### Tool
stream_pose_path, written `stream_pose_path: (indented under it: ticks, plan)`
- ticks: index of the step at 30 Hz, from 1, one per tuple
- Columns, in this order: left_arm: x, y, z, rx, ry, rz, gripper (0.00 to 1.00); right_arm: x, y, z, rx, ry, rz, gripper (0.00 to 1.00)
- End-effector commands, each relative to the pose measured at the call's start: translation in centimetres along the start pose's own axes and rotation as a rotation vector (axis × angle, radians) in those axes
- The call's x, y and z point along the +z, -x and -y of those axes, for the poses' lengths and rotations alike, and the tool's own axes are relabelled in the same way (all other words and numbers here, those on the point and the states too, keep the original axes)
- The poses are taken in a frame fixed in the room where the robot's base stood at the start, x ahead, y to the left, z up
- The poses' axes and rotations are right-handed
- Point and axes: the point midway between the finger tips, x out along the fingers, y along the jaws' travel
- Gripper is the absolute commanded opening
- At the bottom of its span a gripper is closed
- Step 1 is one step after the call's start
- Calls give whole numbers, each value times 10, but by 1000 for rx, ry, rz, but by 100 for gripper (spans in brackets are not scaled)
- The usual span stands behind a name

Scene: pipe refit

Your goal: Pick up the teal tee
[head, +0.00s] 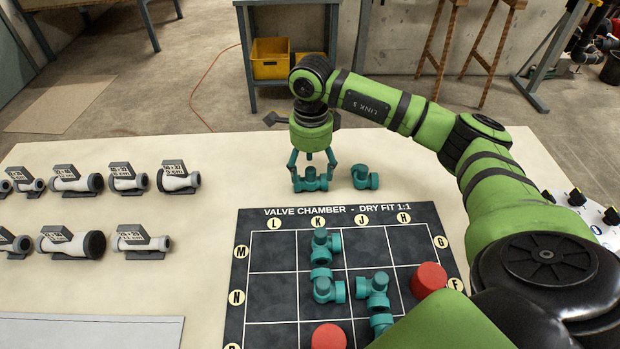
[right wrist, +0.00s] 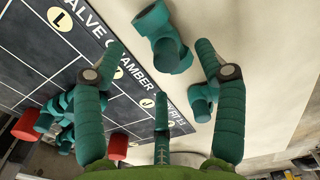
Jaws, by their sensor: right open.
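The teal tee (head: 311,183) lies on the pale table just beyond the mat's back edge. My right gripper (head: 313,163) points down over it, fingers open on both sides of the tee. In the right wrist view the tee (right wrist: 163,38) shows between and slightly past the tips of the open right gripper (right wrist: 159,50). Whether any finger touches it I cannot tell. My left gripper is not in view.
A teal elbow-like fitting (head: 365,178) lies close to the right of the tee. The dark dry-fit mat (head: 275,285) bears several teal fittings and red round pieces (head: 429,280). Labelled grey pipe pieces (head: 77,180) stand at left. Table between them is clear.

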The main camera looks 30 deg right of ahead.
Motion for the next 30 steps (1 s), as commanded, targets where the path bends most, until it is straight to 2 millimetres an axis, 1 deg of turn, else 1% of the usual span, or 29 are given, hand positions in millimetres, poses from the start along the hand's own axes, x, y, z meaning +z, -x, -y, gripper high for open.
stream_pose_path:
  ticks: [1, 3, 6, 13, 14, 15, 17, 18, 30]
  plan:
    - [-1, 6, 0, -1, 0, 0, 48, -1, -6, -1, 4, -1, -3, 71]
    - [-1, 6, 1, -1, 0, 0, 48, 0, -17, -1, 4, -1, -1, 71]
    - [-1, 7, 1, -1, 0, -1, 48, 0, -24, 0, 0, 0, 1, 71]
    - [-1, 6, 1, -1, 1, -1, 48, 0, -27, 0, 0, 0, 2, 71]
    - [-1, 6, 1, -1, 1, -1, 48, 0, -27, 0, 0, 0, 2, 63]
    - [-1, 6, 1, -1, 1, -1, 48, 0, -27, 0, 0, 0, 2, 47]
    - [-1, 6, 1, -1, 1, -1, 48, 0, -26, 0, 0, 0, 2, 23]
    - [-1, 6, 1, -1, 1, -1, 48, 0, -26, 0, 0, 0, 2, 15]
    - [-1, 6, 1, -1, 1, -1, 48, 1, -24, 0, -1, -1, 3, 15]
